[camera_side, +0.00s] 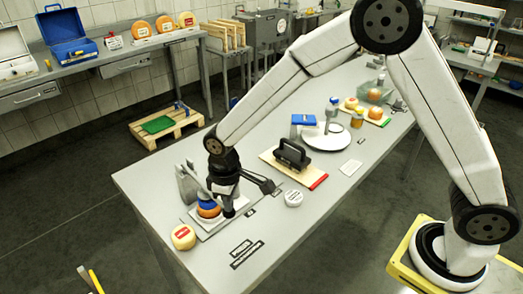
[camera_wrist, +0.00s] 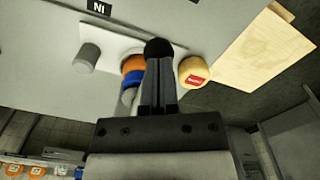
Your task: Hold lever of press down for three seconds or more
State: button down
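The press stands at the left end of the table, with a grey upright body (camera_side: 187,185) on a pale base plate (camera_wrist: 125,40). An orange and blue round stack (camera_side: 208,207) sits in it; the same stack shows in the wrist view (camera_wrist: 132,70). My gripper (camera_side: 229,208) points down just right of this stack. In the wrist view its fingers (camera_wrist: 159,75) lie close together, and a black ball knob (camera_wrist: 158,47), apparently the lever's end, is at their tips. Whether they pinch it or only touch it cannot be told. The lever's shaft is mostly hidden.
A yellow cheese with a red label (camera_side: 183,237) stands in front of the press. Black label plates (camera_side: 241,247) lie near the front edge.

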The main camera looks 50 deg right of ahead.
jog(key=shift+s, duration=0.1)
jog(key=shift+r, duration=1.05)
notch_tip(320, 180, up, 8)
dwell(1.5)
dwell(0.3)
jog(key=s+d+f+m+t, duration=0.1)
jog(key=s+d+f+m, duration=0.1)
jog(key=s+d, duration=0.5)
jog(key=s+d+f+m+t, duration=0.1)
jog(key=s+d+f+m, duration=0.2)
jog(key=s+d, duration=0.3)
jog(key=d+m, duration=0.1)
jog(key=d, duration=0.2)
jog(key=shift+s+t, duration=0.3)
jog(key=shift+s, duration=0.05)
